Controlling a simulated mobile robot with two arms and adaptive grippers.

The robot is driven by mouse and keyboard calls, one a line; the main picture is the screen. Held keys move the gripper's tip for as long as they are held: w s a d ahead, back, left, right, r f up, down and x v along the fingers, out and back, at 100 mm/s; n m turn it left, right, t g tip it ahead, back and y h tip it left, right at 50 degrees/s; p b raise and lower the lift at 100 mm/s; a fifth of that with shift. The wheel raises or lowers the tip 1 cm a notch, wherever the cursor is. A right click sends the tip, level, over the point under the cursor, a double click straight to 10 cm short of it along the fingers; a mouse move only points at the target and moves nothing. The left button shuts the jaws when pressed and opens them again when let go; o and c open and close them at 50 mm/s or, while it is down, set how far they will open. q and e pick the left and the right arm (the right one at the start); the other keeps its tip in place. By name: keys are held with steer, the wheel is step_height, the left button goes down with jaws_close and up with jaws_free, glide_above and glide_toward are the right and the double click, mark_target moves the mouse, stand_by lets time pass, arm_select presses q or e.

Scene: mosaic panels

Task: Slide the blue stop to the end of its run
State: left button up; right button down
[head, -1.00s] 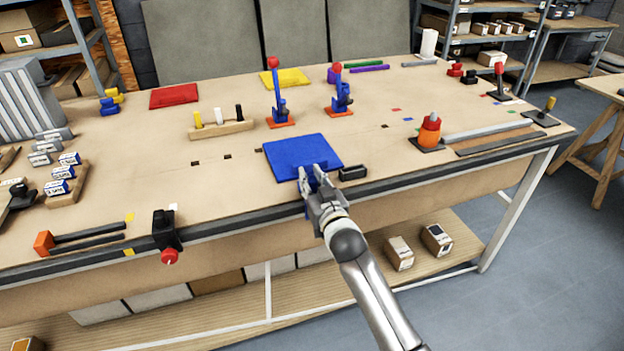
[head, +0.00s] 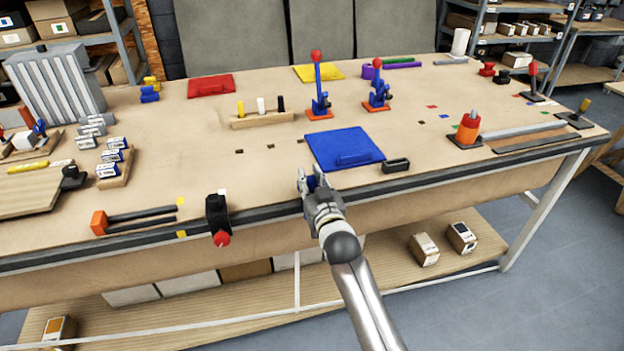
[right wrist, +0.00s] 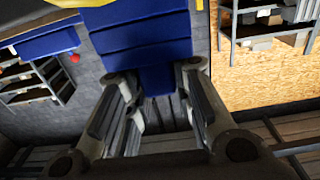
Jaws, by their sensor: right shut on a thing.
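My right gripper (head: 313,182) is at the table's front edge, shut on a small blue thing (head: 311,185), which I take for the blue stop. Little of it shows between the fingers. The dark front rail (head: 270,207) runs along the table edge on both sides of the gripper. Whether the stop sits fully on this rail is hidden by the gripper. My left gripper is not in view.
A black clamp with a red knob (head: 220,218) stands on the edge to the left. A blue panel (head: 345,145) lies behind the gripper, and a small black block (head: 396,165) is to its right. The rail between gripper and clamp looks clear.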

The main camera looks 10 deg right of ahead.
steer(key=c, duration=1.2)
jaws_free()
steer(key=shift+a, duration=0.35)
steer(key=shift+c, duration=0.2)
steer(key=shift+s+d, duration=0.15)
steer(key=shift+s+f, duration=0.1)
steer(key=shift+s, duration=0.2)
steer(key=s, duration=1.1)
steer(key=shift+d, duration=0.15)
